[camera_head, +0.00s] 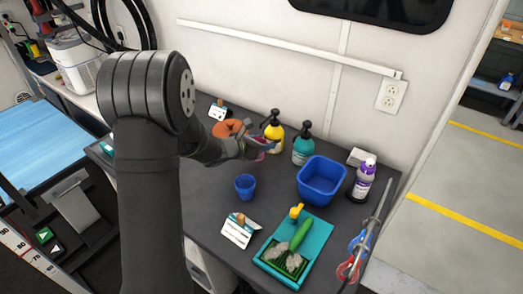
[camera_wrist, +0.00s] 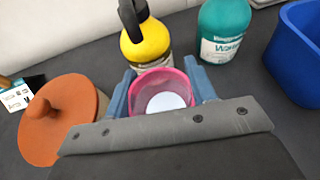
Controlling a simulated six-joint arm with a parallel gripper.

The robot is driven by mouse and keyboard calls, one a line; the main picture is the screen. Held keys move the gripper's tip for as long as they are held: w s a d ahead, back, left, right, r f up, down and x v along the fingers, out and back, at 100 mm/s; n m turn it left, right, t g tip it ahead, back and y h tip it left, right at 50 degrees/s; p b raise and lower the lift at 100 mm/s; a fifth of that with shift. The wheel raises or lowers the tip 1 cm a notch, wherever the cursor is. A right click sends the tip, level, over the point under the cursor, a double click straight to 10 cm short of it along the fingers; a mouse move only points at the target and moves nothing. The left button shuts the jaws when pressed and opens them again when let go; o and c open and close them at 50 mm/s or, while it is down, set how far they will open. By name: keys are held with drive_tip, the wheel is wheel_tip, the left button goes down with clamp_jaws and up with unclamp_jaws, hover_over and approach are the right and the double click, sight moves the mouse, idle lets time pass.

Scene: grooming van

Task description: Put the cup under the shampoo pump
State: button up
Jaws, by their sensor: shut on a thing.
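A pink cup (camera_wrist: 148,95) is between the two fingers of my gripper (camera_wrist: 160,90), which is shut on it. I look into its open top; a pale disc shows at its bottom. In the head view a bit of the cup (camera_head: 265,146) shows at my gripper (camera_head: 258,148). A yellow pump bottle (camera_head: 274,137) with a black head stands just beyond the cup, and also shows in the wrist view (camera_wrist: 146,46). A teal pump bottle (camera_head: 303,147) stands to its right. I cannot read which is shampoo, nor tell whether the cup touches the table.
A blue cup (camera_head: 245,187) stands on the dark table nearer the front. An orange lidded pot (camera_wrist: 60,118) is left of my gripper. A blue tub (camera_head: 321,181), a purple-capped bottle (camera_head: 360,185) and a teal tray (camera_head: 314,243) with a green brush are right.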

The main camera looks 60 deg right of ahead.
drive_tip(key=shift+f, duration=1.7)
drive_tip(key=o, duration=1)
drive_tip(key=shift+f, duration=0.1)
drive_tip(key=shift+w+a+r, duration=0.1)
drive_tip(key=shift+a+r, duration=0.2)
drive_tip(key=shift+a, duration=0.05)
drive_tip(key=v, duration=1.1)
drive_tip(key=shift+a, duration=0.15)
